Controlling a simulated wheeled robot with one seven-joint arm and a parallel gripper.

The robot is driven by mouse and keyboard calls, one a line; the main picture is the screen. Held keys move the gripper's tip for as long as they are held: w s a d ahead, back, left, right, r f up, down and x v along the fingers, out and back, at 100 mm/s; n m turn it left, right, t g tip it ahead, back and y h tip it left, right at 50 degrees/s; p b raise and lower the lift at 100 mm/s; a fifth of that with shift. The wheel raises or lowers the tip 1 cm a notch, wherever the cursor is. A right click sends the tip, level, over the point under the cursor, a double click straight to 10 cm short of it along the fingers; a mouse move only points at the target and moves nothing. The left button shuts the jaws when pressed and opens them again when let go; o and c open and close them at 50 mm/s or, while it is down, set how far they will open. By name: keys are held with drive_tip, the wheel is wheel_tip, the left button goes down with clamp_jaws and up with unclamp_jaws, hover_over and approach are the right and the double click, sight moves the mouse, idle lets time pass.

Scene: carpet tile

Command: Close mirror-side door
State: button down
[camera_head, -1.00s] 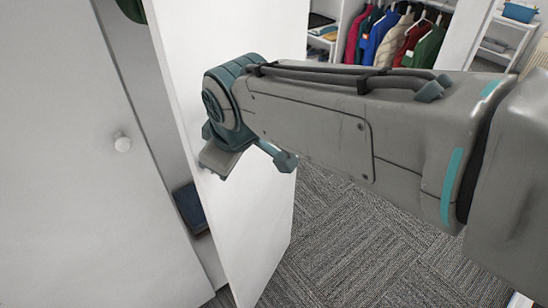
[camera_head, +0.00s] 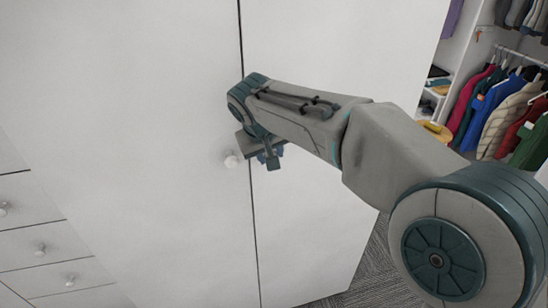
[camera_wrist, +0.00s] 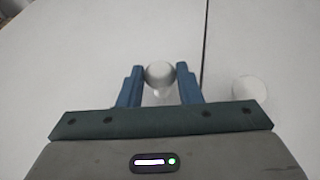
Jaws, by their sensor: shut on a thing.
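The mirror-side door (camera_head: 330,70) is the right-hand white cabinet door in the head view. It lies about flush with the left door (camera_head: 130,120), with a thin dark seam between them. My gripper (camera_head: 272,156) is at the right door just right of the seam. In the wrist view its blue fingers (camera_wrist: 160,85) are shut on a round pale knob (camera_wrist: 160,73), one on each side. The other door's knob (camera_wrist: 248,88) shows across the seam in the wrist view, and left of my gripper in the head view (camera_head: 232,161).
White drawers (camera_head: 50,240) with round knobs are at the lower left. An open closet with hanging jackets (camera_head: 500,105) is at the right. Grey carpet (camera_head: 365,270) shows below the cabinet's right edge, under my arm.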

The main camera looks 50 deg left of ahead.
drive_tip(key=shift+a, duration=0.25)
drive_tip(key=shift+a+r, duration=0.1)
drive_tip(key=shift+r, duration=0.05)
drive_tip(key=c, duration=1.2)
unclamp_jaws()
drive_tip(key=shift+a, duration=0.1)
drive_tip(key=shift+o, duration=0.8)
drive_tip(key=shift+a, duration=0.15)
drive_tip(key=shift+w+d, duration=0.1)
drive_tip(key=shift+d, duration=0.1)
drive_tip(key=b+v, duration=0.1)
drive_tip(key=v, duration=1.2)
drive_tip(key=shift+s+r, duration=0.25)
drive_tip(key=shift+s, duration=0.05)
drive_tip(key=shift+w, duration=0.1)
